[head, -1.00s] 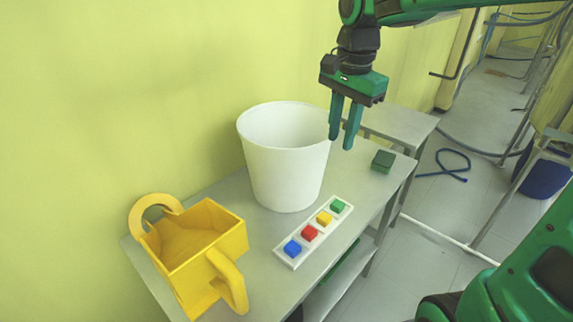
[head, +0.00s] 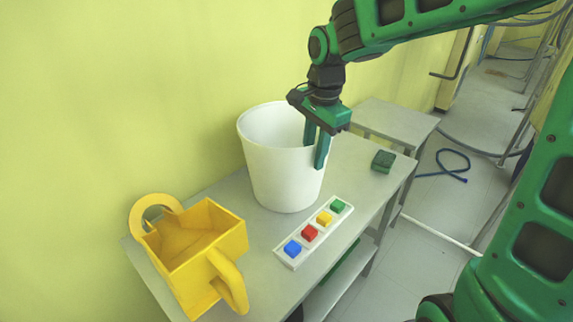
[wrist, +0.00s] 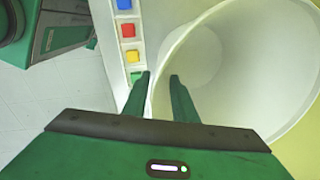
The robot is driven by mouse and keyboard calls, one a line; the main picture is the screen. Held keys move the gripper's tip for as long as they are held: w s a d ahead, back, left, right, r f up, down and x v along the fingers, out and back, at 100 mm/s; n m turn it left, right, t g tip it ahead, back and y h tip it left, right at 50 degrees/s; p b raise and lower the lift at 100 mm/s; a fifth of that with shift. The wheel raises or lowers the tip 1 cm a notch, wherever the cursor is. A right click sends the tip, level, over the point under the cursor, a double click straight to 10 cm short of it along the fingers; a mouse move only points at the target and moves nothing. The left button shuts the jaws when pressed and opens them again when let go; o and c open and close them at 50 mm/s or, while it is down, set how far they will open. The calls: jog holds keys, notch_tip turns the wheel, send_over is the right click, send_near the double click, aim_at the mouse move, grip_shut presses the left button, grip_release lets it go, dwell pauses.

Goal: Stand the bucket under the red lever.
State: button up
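The bucket (head: 284,178) is a plain white, tapered pail standing upright on the grey table. Its open mouth also shows in the wrist view (wrist: 240,70). My gripper (head: 315,158) points down at the bucket's near right rim. One finger is inside the mouth and the other is outside the wall. In the wrist view the fingers (wrist: 160,76) are apart with the rim between them, and it does not look clamped. I see no red lever in these views.
A white strip (head: 292,259) with blue, red, yellow and green blocks lies beside the bucket. A yellow box-shaped container with handles (head: 190,262) stands at the table's left. A dark green block (head: 383,161) lies near the right edge. A yellow-green wall (head: 90,90) runs behind.

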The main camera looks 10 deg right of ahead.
jog(key=shift+w+f, duration=0.15)
jog(key=shift+f, duration=1.2)
grip_shut()
dwell(0.3)
